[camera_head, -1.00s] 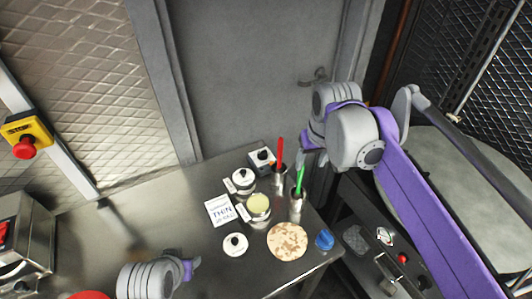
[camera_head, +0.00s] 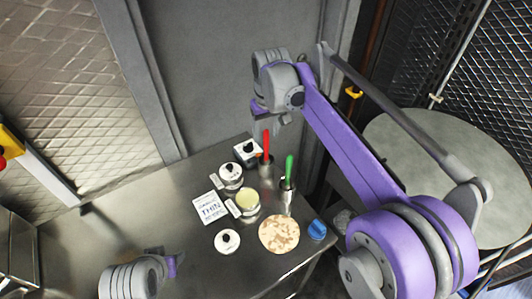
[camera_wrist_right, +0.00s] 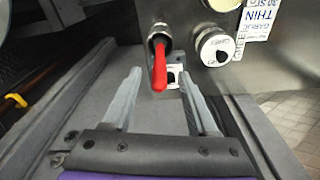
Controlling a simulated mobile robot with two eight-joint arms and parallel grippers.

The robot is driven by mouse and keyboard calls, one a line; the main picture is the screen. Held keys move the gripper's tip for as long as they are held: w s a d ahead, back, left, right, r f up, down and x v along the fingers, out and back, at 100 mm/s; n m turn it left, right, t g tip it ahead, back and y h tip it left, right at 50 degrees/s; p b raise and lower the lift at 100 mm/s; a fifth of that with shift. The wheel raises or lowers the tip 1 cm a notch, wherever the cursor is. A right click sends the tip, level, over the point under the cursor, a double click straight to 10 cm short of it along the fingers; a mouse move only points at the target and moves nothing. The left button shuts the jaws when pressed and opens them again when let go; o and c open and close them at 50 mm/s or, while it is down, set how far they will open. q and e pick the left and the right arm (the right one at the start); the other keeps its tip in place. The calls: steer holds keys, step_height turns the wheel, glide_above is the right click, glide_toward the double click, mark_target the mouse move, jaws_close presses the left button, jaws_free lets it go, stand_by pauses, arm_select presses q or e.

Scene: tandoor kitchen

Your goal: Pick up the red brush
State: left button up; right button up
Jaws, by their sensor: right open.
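The red brush (camera_head: 266,142) stands upright in a metal cup (camera_head: 266,171) at the back right of the steel table. In the right wrist view its red handle (camera_wrist_right: 159,68) points toward the camera, just beyond and between the fingertips. My right gripper (camera_wrist_right: 160,80) is open and empty; in the head view it (camera_head: 266,124) is just above the brush handle. The brush's lower end is hidden in the cup. My left gripper (camera_head: 176,266) is at the front left over the table, far from the brush; its fingers are too small to judge.
A green-handled brush (camera_head: 289,168) stands in another cup in front of the red one. Lidded jars (camera_head: 231,174), a white card (camera_head: 211,208), a flatbread (camera_head: 279,234) and a blue object (camera_head: 317,229) are close by. A grey door (camera_head: 225,70) is behind the table.

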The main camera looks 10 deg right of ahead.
glide_above(266, 159)
steer(key=f, duration=0.4)
steer(key=shift+w+d, duration=0.1)
steer(key=shift+w, duration=0.25)
jaws_close()
